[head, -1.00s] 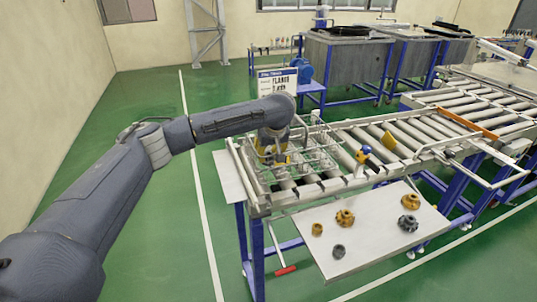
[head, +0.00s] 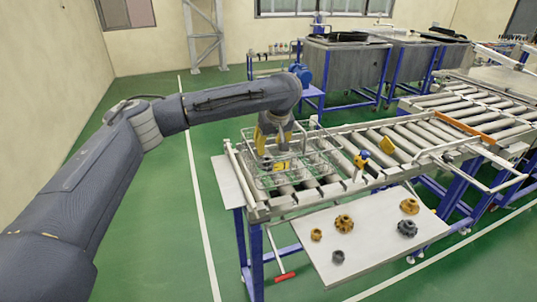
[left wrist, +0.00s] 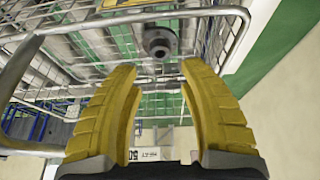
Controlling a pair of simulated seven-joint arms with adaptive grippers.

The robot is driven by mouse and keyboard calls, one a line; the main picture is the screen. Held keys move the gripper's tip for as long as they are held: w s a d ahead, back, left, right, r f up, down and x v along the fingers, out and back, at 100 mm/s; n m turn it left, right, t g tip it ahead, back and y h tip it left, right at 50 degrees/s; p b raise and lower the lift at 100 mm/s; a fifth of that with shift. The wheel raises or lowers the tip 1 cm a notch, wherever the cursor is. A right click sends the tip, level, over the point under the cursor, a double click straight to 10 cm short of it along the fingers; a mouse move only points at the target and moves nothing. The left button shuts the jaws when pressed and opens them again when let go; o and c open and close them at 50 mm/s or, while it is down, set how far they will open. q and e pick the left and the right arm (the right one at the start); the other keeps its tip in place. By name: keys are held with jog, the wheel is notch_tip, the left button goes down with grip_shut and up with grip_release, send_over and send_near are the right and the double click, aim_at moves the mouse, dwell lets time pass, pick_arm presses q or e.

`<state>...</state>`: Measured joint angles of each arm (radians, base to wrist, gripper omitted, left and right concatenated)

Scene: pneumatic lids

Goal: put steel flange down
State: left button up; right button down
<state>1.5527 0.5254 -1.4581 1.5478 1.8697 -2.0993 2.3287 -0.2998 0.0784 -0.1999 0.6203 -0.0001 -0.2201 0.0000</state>
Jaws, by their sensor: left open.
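A grey steel flange (left wrist: 160,40) lies in the wire basket (left wrist: 212,13), seen beyond my fingers in the left wrist view. My left gripper (left wrist: 160,76) is open, its yellow fingers apart with nothing between them; the flange is clear of both fingertips. In the head view the left gripper (head: 273,153) points down over the basket (head: 325,170), which sits on the near end of the roller conveyor. The flange is hard to make out there. My right gripper is not in view.
A side table (head: 375,252) in front of the conveyor holds brass-coloured flanges (head: 344,223) and dark grey ones (head: 407,228). Grey tanks (head: 345,72) stand behind.

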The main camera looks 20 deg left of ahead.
pick_arm(q)
jog(key=shift+v, duration=2)
